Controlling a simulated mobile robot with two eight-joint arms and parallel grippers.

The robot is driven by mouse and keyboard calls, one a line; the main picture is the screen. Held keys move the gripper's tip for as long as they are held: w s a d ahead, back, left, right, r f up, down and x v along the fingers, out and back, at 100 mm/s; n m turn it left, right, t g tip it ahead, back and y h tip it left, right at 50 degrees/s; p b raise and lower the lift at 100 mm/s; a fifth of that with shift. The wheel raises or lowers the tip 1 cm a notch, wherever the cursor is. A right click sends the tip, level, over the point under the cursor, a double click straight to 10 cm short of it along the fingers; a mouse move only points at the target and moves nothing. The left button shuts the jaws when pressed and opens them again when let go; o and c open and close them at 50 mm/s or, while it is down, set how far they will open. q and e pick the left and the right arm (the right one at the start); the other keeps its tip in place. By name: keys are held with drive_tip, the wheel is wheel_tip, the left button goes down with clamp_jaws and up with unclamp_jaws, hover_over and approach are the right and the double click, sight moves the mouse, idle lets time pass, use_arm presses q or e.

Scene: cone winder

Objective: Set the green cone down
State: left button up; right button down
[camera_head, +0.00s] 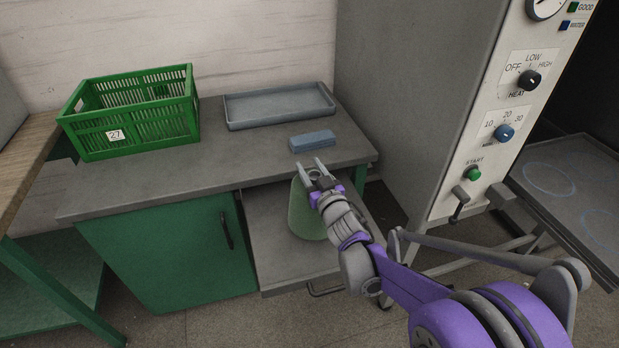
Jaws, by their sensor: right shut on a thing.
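The green cone (304,217) is a pale green, upright cone in front of the workbench, over the grey pulled-out shelf (273,245). My right gripper (314,168) is shut on the cone near its top. My right arm hides part of the cone's right side. I cannot tell whether the cone's base touches the shelf. My left gripper is not in view.
The grey benchtop (225,170) holds a green crate (135,142) marked 27, a grey tray (280,124) and a blue-grey block (312,141). A green cabinet door (165,255) is below. The machine panel (505,95) stands at the right.

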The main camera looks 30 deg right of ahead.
drive_tip(key=shift+f+b, duration=0.3)
drive_tip(key=shift+f, duration=1)
drive_tip(key=shift+f, duration=0.15)
drive_tip(key=shift+c, duration=1.8)
unclamp_jaws()
drive_tip(key=shift+s+r, duration=0.2)
drive_tip(key=s+a+p, duration=0.1)
drive_tip(key=s+a, duration=0.1)
drive_tip(key=s, duration=0.9)
drive_tip(key=s+a+f+n+g+y, duration=0.1)
drive_tip(key=s+a+f+g, duration=0.4)
drive_tip(key=s, duration=0.5)
drive_tip(key=s+a+f+g+y, duration=0.1)
drive_tip(key=s+a+f+g, duration=0.5)
drive_tip(key=s+a+g, duration=0.2)
drive_tip(key=shift+s+a+f+n+y, duration=0.3)
drive_tip(key=shift+s+a+n+y, duration=0.1)
drive_tip(key=shift+s, duration=0.85)
